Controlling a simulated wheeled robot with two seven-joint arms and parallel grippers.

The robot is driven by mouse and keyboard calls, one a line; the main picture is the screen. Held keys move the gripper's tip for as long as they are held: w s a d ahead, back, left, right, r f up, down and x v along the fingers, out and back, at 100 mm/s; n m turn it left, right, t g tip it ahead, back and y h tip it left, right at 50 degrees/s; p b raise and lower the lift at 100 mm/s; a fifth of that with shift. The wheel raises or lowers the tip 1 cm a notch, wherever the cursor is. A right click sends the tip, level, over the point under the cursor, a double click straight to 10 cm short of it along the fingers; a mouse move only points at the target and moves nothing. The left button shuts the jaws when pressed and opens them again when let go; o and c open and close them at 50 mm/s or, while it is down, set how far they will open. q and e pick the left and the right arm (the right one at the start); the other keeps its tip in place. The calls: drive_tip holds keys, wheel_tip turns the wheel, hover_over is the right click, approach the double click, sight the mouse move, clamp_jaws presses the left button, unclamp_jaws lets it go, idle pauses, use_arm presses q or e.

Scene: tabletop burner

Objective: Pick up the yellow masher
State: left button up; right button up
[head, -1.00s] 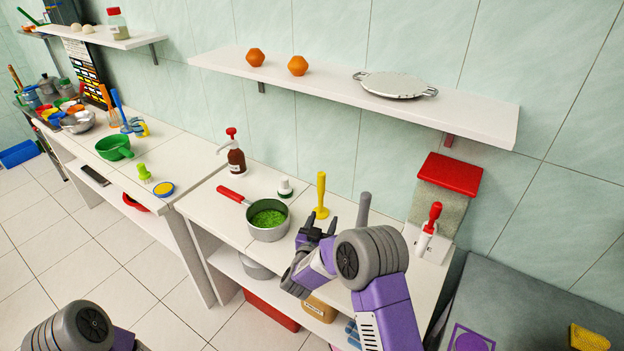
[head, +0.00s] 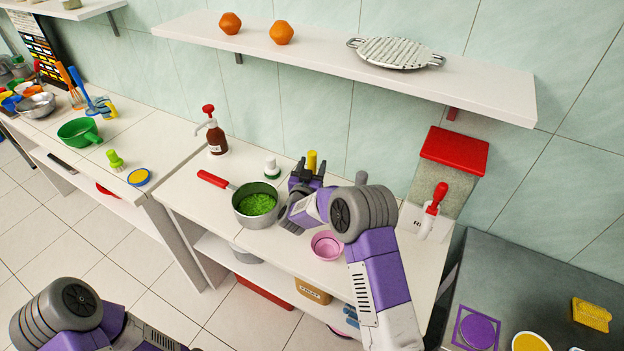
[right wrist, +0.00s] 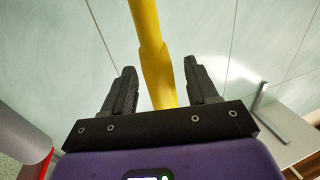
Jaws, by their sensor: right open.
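The yellow masher (head: 312,156) stands upright on the white counter, behind my right gripper. In the head view only the top of its handle shows; the gripper hides the rest. My right gripper (head: 309,172) is open at the masher, its fingers pointing toward it. In the right wrist view the yellow handle (right wrist: 151,50) runs down between the two open fingers (right wrist: 160,75), with a gap on each side.
A pot (head: 257,207) of green food with a red handle stands left of my right gripper. A white-and-green bottle (head: 272,168) is behind the pot. A pink bowl (head: 327,244) sits in front. A red-topped dispenser (head: 447,170) stands right. A shelf (head: 340,55) hangs above.

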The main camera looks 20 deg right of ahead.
clamp_jaws()
idle(0.3)
drive_tip(key=shift+r, duration=0.15)
wheel_tip(320, 180, up, 10)
drive_tip(key=shift+f+p, duration=0.1)
drive_tip(key=shift+p, duration=1.05)
